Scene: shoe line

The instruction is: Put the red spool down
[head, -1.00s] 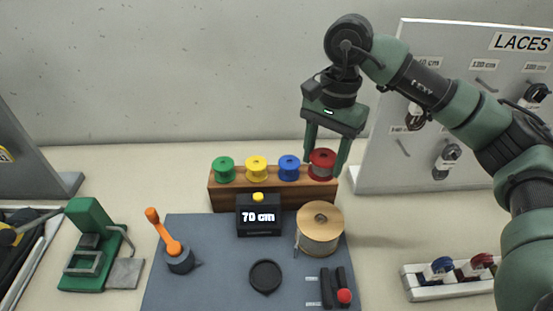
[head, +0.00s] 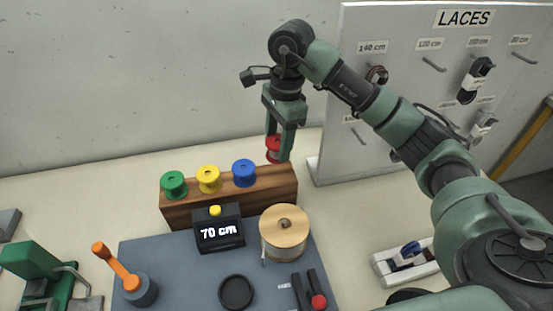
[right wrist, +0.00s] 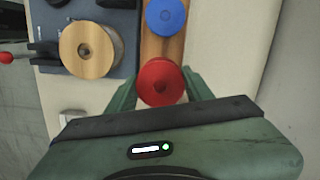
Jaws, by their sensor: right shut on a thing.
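The red spool (head: 274,147) is between the fingers of my right gripper (head: 279,150), which is shut on it. It hangs a little above the right end of the wooden rack (head: 230,199). In the right wrist view the red spool (right wrist: 161,80) sits between the two green fingers, beside the blue spool (right wrist: 166,15). Green (head: 174,184), yellow (head: 208,178) and blue (head: 244,172) spools stand in a row on the rack. The rack's right end carries no spool. My left gripper is not in view.
In front of the rack are a "70 cm" display box (head: 219,232) and a large wooden-flanged reel (head: 284,238) on a dark mat (head: 185,262). The LACES board (head: 345,120) stands to the right. A white holder (head: 392,270) lies at lower right.

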